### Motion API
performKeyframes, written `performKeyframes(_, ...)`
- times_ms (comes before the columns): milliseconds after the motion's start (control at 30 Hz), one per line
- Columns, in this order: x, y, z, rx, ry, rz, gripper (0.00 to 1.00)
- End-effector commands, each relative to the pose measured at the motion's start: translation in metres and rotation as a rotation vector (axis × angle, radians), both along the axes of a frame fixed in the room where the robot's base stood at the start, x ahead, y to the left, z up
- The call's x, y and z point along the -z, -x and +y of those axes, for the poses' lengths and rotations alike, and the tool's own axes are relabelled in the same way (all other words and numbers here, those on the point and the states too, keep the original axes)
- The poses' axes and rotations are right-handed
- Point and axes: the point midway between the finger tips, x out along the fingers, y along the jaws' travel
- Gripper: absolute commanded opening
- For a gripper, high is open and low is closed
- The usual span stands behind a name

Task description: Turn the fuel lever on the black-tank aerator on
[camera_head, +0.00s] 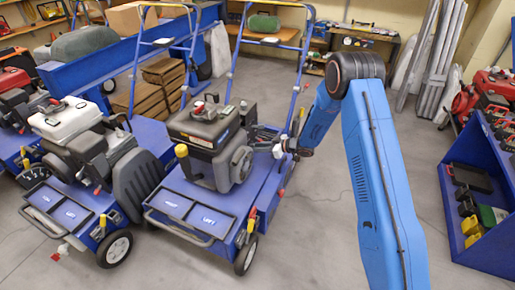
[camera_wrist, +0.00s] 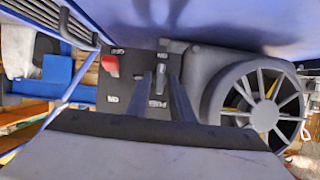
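The black-tank aerator (camera_head: 212,128) stands in the middle of the head view, with a dark engine on a blue deck. My gripper (camera_head: 280,150) is at the right side of this engine. In the wrist view the engine's black side panel (camera_wrist: 128,72) carries a red lever (camera_wrist: 110,66) on the left and a small grey lever (camera_wrist: 161,72) near the middle. My gripper (camera_wrist: 158,84) shows two dark fingers apart, pointing at the panel around the grey lever. I cannot tell whether they touch it. The panel is hidden from the head view.
A round finned starter cover (camera_wrist: 262,98) is close on the right of my fingers. A white-tank aerator (camera_head: 72,120) stands to the left in the head view. A blue shelf unit (camera_head: 490,225) stands at the right.

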Motion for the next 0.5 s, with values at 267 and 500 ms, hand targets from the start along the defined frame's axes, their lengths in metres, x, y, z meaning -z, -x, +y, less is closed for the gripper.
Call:
performKeyframes(267, -0.001, 0.0, 0.0, -0.001, 0.0, -0.002, 0.29)
performKeyframes(500, -0.008, 0.003, -0.013, 0.001, -0.001, -0.003, 0.29)
